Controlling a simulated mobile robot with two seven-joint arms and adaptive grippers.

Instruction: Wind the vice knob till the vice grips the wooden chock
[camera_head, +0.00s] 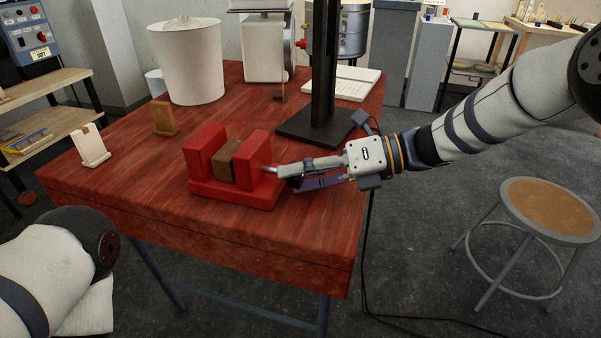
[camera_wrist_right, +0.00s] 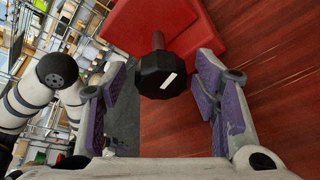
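The red vice (camera_head: 235,194) stands near the front of the red wooden table. The wooden chock (camera_head: 226,160) stands upright between its two jaws. From here I cannot tell whether both jaws touch it. The vice knob (camera_wrist_right: 162,76) is a black, many-sided knob with a white mark, on a short red shaft at the vice's right side. In the head view the knob is mostly hidden by my right gripper (camera_head: 283,175). In the right wrist view my right gripper (camera_wrist_right: 160,82) is open, with one finger on each side of the knob and visible gaps. My left gripper is out of view.
A black stand (camera_head: 313,130) is behind the vice. A white bucket (camera_head: 190,62), a small wooden block (camera_head: 164,118) and a white holder (camera_head: 90,147) are on the table's left side. A stool (camera_head: 550,210) stands at right. The table front left is clear.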

